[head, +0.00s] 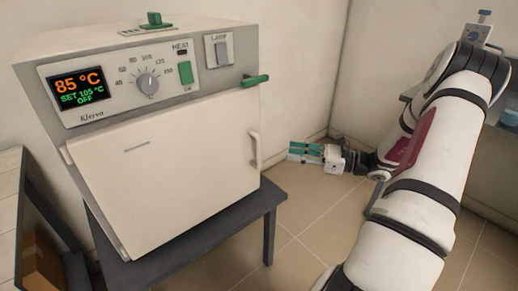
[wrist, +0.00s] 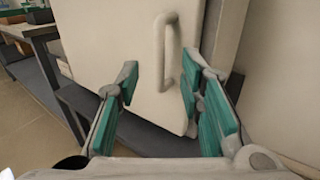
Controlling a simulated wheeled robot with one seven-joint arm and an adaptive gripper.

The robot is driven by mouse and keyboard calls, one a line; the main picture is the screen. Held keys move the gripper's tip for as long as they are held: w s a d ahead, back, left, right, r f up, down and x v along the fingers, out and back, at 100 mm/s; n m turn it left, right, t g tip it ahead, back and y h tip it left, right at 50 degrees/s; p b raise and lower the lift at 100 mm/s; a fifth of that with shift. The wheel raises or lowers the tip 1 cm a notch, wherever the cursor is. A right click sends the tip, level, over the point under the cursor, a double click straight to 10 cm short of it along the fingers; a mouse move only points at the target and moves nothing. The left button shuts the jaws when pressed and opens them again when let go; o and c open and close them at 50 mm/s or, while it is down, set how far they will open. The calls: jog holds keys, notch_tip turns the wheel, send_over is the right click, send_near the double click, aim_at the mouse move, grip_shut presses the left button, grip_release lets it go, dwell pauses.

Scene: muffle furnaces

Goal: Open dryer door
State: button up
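The dryer is a white box with a dark display reading 85 °C, a knob and green switches. Its door (head: 165,175) is shut, with a pale vertical bar handle (head: 255,150) on its right side. A green lever (head: 256,80) sticks out above the handle. My gripper (head: 298,151) is to the right of the dryer, apart from the handle. In the wrist view my gripper (wrist: 162,108) is open, its green-padded fingers wide apart. The handle (wrist: 168,50) is ahead, between the fingers in the picture, and nothing is held.
The dryer stands on a dark grey table (head: 190,245). A cardboard box (head: 42,262) sits low at the left. A wall is behind the dryer, and a bench (head: 498,125) is at the right. Tiled floor (head: 315,215) is free between the table and my arm.

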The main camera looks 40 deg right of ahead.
jog(key=b, duration=0.1)
send_over(260, 166)
jog(key=shift+w+d, duration=0.2)
jog(key=shift+w, duration=0.2)
grip_shut()
